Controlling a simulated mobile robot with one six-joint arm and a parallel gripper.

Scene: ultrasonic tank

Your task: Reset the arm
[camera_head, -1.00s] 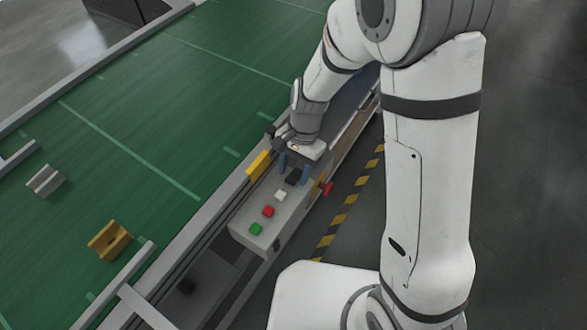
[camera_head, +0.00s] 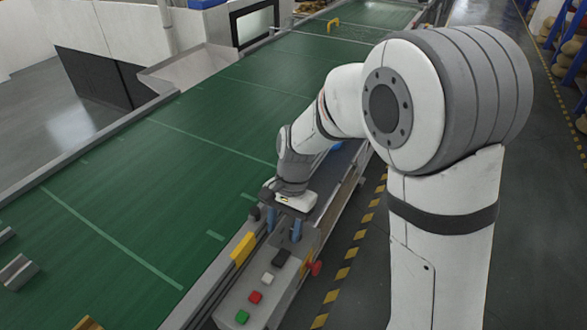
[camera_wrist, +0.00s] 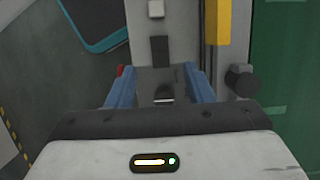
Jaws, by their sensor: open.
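My arm reaches forward from the lower right in the head view, bent at its large shoulder joint. My gripper (camera_head: 283,226) points down with its two blue fingers apart, over the far end of a grey control box (camera_head: 227,301). Nothing shows between the fingers. In the wrist view, the open gripper (camera_wrist: 160,82) frames part of the box top, with a black switch (camera_wrist: 160,50) beyond the fingertips. I cannot tell the exact gap between the fingertips and the box.
The box carries a green button (camera_head: 242,317), a red button (camera_head: 255,298), a white button (camera_head: 267,279) and a red knob (camera_head: 315,268) on its side. A yellow block (camera_head: 243,248) sits on the rail beside a wide green conveyor (camera_head: 150,190). Open floor lies right of the striped line.

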